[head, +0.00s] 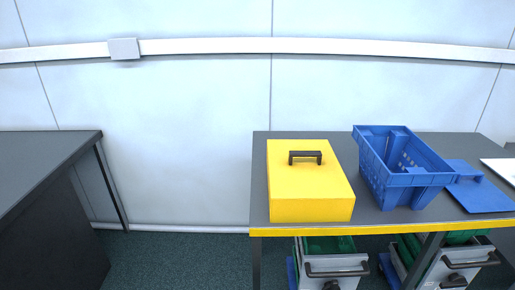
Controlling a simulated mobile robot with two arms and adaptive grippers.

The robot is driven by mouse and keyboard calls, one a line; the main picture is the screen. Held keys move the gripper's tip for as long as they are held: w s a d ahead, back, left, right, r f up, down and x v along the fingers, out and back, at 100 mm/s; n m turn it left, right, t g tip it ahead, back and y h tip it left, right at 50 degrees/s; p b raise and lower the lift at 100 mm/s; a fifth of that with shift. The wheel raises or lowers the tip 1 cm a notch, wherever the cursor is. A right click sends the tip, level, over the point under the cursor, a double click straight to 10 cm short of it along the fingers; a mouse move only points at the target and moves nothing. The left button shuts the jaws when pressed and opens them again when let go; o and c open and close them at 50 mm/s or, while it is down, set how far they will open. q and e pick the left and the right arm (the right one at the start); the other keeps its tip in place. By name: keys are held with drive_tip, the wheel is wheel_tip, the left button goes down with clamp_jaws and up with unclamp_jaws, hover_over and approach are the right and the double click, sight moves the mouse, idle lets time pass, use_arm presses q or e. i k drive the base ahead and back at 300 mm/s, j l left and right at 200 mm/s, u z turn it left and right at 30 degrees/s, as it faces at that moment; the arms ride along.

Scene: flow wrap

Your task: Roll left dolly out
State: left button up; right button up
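The left dolly (334,262) stands under the right-hand table, below the yellow box. Its light grey front panel carries a black bar handle (337,274), with green showing behind the panel and a blue part at its left side. Its lower part is cut off by the bottom edge of the head view. Neither of my grippers is in the head view.
The table (385,220) has a yellow front edge and carries a yellow box (308,190) with a black handle, a blue crate (400,170) and a blue flat piece (482,190). A dark table (40,165) stands left. Floor between the tables is clear.

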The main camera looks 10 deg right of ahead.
sight(320, 265)
drive_tip(key=z, duration=1.15)
